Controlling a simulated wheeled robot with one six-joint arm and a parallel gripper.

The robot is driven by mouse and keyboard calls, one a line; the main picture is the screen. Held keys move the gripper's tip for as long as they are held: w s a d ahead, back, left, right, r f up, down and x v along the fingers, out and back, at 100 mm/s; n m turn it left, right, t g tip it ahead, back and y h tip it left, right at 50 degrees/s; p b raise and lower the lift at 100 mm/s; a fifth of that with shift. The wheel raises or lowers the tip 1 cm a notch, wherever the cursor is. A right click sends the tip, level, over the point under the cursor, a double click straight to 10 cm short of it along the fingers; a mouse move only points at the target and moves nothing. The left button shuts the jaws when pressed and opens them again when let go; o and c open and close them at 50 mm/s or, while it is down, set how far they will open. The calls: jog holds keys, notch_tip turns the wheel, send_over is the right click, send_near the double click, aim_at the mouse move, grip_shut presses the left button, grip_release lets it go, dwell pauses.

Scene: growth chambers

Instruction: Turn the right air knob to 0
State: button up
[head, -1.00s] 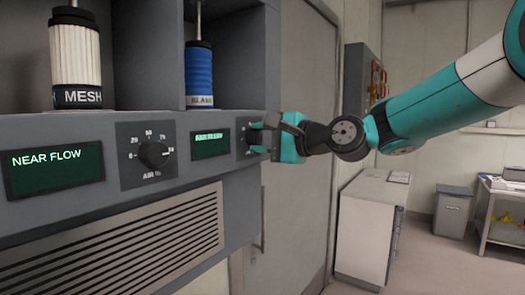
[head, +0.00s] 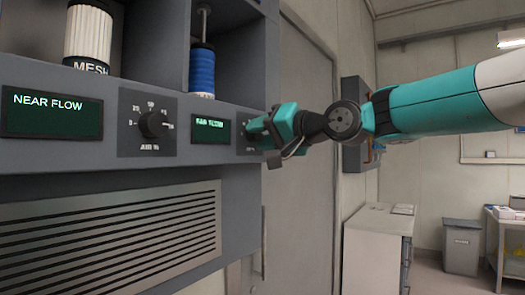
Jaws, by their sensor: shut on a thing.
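The right air knob sits on a dark dial plate (head: 245,129) at the right end of the grey panel. My gripper (head: 256,135) is at that plate, shut on the knob, and hides the knob and most of its scale. I cannot read where that knob points. The left air knob (head: 153,125) is black, on its own dial marked from 0 upward, and stands clear of my gripper.
A green display (head: 52,113) reads NEAR FLOW; a smaller display (head: 210,129) sits between the dials. A white MESH cylinder (head: 88,36) and a blue cylinder (head: 202,72) stand in the bays above. A white cabinet (head: 373,249) stands at the right.

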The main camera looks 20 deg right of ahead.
jog(key=n+b, duration=0.6)
jog(key=shift+f+t, duration=0.3)
jog(key=n+b, duration=0.3)
jog(key=n, duration=0.2)
jog(key=shift+r+b, duration=0.15)
jog(key=shift+b, duration=0.25)
jog(key=o, duration=0.9)
jog(key=shift+d, duration=0.1)
jog(key=shift+b+v, duration=1.2)
jog(key=shift+v, duration=7.4)
